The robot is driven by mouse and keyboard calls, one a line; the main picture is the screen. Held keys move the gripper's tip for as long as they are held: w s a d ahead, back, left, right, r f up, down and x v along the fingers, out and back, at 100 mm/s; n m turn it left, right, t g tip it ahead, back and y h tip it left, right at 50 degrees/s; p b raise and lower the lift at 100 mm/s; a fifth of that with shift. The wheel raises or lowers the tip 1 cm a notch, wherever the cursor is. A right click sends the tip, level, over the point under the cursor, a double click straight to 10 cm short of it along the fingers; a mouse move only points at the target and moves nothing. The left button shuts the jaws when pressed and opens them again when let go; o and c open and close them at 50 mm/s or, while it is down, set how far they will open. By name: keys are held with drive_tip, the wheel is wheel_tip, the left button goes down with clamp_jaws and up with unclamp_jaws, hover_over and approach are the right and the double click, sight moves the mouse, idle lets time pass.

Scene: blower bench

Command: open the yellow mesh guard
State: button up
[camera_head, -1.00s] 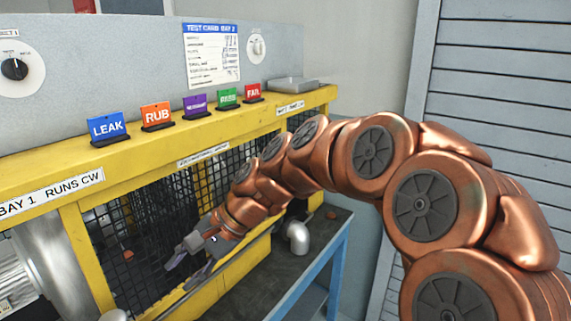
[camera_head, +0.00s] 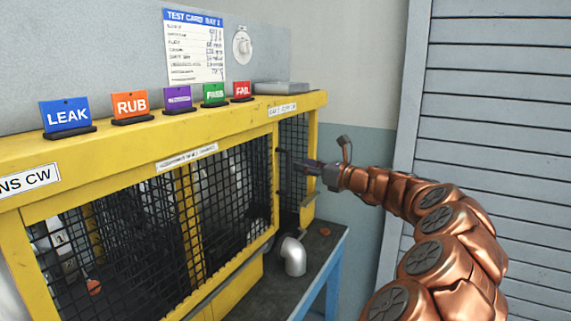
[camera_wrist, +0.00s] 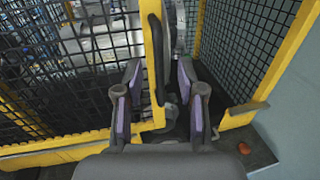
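The yellow mesh guard (camera_head: 215,215) has a yellow frame and black wire mesh and covers the front of the bench cage. A dark upright handle (camera_wrist: 155,60) is on its right frame edge in the wrist view. My gripper (camera_head: 303,165) is at the right end of the guard. In the wrist view my gripper (camera_wrist: 160,72) is open, with a purple-padded finger on each side of the handle's line. I cannot tell whether either finger touches the handle. Right of the guard's edge is an opening, then another mesh panel (camera_wrist: 245,45).
A grey pipe elbow (camera_head: 293,256) stands on the dark shelf beneath my gripper. Coloured signs, including LEAK (camera_head: 67,116) and RUB (camera_head: 130,105), line the yellow top beam. A grey slatted shutter (camera_head: 500,120) stands right of my arm.

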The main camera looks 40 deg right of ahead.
drive_tip(key=w, duration=0.6)
drive_tip(key=shift+w+a+p, duration=0.35)
drive_tip(key=shift+a+p, duration=0.05)
clamp_jaws()
idle(0.4)
